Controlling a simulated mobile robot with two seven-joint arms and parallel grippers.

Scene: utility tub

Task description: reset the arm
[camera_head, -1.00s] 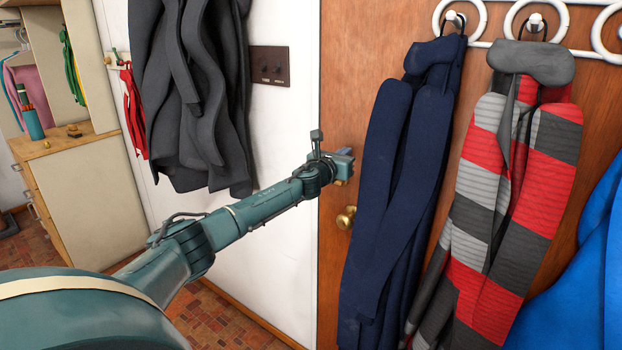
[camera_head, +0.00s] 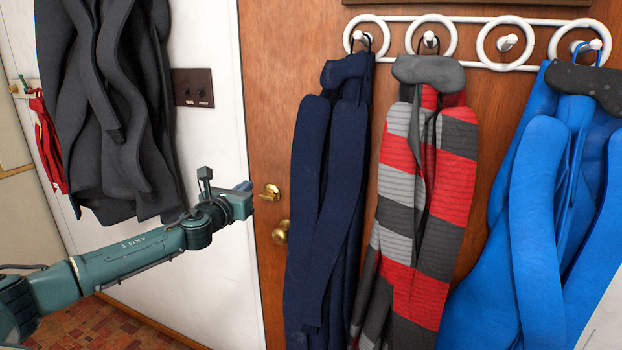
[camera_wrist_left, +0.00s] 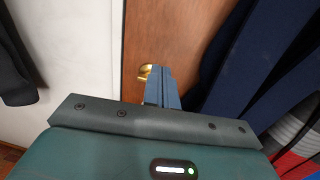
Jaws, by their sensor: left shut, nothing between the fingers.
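My left arm comes in from the left in the head view. Its gripper (camera_head: 246,186) is in front of the wooden door (camera_head: 262,100), a little left of the brass latch (camera_head: 270,192) and the round brass knob (camera_head: 281,232). The left gripper is shut and empty. In the left wrist view its blue-grey fingers (camera_wrist_left: 161,88) lie together, with a bit of brass showing just beyond them. My right gripper is not in view.
A navy scarf (camera_head: 330,170), a striped scarf (camera_head: 425,190) and a blue garment (camera_head: 545,200) hang from a white hook rack (camera_head: 470,66) on the door. A dark grey coat (camera_head: 105,110) hangs left, beside a switch plate (camera_head: 193,88). The brick floor (camera_head: 110,325) shows bottom left.

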